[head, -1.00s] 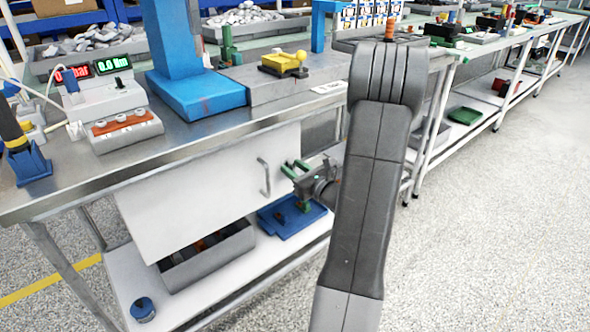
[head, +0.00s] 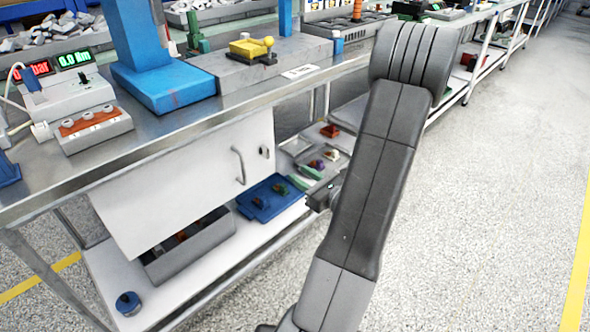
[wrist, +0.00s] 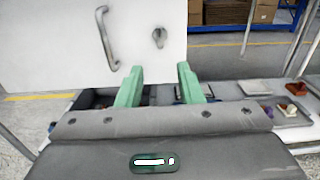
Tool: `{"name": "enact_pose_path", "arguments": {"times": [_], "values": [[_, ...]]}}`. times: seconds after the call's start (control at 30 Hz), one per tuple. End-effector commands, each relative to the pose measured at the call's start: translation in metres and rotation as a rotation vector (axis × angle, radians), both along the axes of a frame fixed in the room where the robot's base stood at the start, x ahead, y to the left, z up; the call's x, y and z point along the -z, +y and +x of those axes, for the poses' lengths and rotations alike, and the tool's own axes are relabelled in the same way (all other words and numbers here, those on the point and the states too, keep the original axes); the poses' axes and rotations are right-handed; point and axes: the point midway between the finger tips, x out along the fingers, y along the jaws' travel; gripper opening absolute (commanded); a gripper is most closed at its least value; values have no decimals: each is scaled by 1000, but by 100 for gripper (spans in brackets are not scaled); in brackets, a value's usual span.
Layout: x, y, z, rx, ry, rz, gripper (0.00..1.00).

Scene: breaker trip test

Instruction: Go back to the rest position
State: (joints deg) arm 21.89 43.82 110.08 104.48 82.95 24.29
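My gripper (wrist: 160,86) shows in the wrist view with its two green fingers apart and nothing between them. Beyond it is the white cabinet door (wrist: 60,40) with a metal handle (wrist: 107,38) and a round lock (wrist: 159,37); the fingers appear below the handle and lock. In the head view my gripper (head: 306,178) is partly hidden behind my arm, in front of the lower shelf and to the right of the door (head: 190,180). The handle (head: 239,166) stands clear of the gripper.
The workbench holds a blue press (head: 150,60), a yellow part (head: 252,48) and a unit with digital displays (head: 75,95). A blue tray (head: 268,198) and a grey bin (head: 190,248) are on the lower shelf (head: 110,270). The floor at right (head: 480,220) is clear.

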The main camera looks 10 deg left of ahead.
Motion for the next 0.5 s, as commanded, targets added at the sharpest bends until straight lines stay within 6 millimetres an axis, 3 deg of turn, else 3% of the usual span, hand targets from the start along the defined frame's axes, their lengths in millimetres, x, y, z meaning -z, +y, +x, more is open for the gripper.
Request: {"name": "enact_pose_path", "arguments": {"times": [0.5], "values": [[1, 2, 1, -1, 0, 0, 34]]}}
